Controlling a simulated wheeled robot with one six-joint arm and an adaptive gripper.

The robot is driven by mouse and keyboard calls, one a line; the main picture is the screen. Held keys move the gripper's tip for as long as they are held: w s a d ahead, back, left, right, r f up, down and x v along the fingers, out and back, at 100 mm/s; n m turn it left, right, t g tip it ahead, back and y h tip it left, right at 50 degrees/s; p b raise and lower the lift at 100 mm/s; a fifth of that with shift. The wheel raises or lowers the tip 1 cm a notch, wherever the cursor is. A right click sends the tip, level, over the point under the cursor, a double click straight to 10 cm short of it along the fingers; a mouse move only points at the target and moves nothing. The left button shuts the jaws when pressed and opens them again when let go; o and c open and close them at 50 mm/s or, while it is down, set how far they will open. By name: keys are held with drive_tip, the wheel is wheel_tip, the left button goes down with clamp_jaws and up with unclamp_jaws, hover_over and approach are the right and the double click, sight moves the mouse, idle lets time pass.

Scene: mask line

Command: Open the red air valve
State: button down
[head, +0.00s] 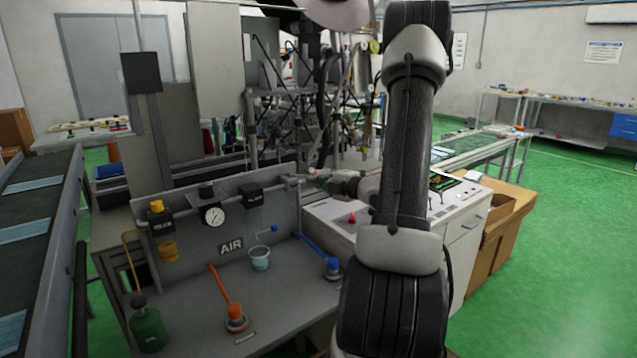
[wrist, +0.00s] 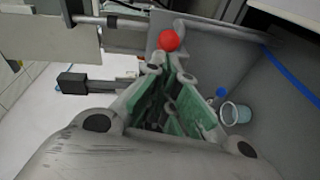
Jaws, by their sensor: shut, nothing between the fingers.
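The red round knob of the air valve (wrist: 169,40) shows in the wrist view, by the grey pipe (wrist: 125,22). It lies just beyond my fingertips; whether they touch it I cannot tell. In the head view I cannot make out this knob at the pipe end. My gripper (wrist: 169,72) is shut and empty, its fingers pointing towards the knob. In the head view my gripper (head: 312,177) reaches left from my arm to the right end of the grey back panel (head: 235,222) of the air bench.
The bench carries a pressure gauge (head: 213,215), a light blue cup (head: 260,259), an orange hose (head: 222,285), a blue hose (head: 316,246) and a green bottle (head: 148,328). A white console (head: 460,222) with a red knob (head: 352,218) stands right. A conveyor (head: 40,240) runs along the left.

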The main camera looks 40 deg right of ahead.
drive_tip(key=shift+d, duration=0.1)
drive_tip(key=shift+w+d+n+y, duration=0.1)
drive_tip(key=shift+d+n+y, duration=0.15)
drive_tip(key=shift+n+y, duration=0.25)
